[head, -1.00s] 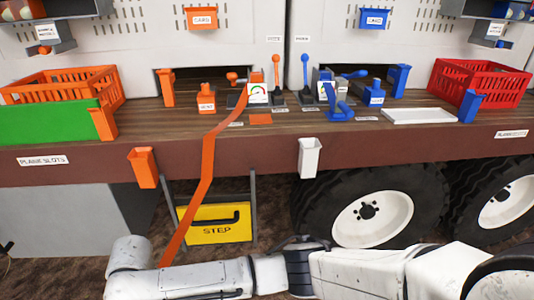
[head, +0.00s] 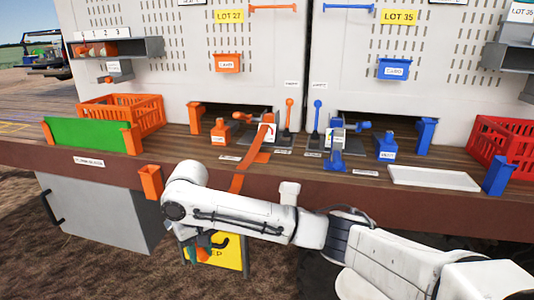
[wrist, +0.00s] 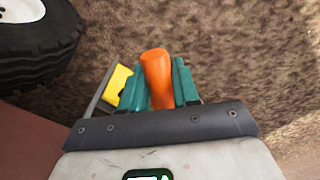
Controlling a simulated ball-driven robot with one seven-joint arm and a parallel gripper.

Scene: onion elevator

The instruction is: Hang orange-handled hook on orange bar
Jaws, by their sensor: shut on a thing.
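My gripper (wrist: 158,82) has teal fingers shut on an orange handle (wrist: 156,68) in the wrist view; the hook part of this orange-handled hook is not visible. In the head view, my gripper (head: 206,244) hangs below my forearm, in front of the yellow step and below the table edge, with a bit of the orange handle (head: 200,256) showing. The orange bar (head: 273,8) is mounted high on the white perforated panel, up and right of the gripper and well apart from it.
A blue bar (head: 348,7) sits right of the orange one. On the wooden table (head: 330,178) stand an orange crate (head: 140,112), a red crate (head: 505,143), a white tray (head: 434,178) and an orange strap (head: 262,143) draped over the edge. An orange holder (head: 150,182) juts from the front.

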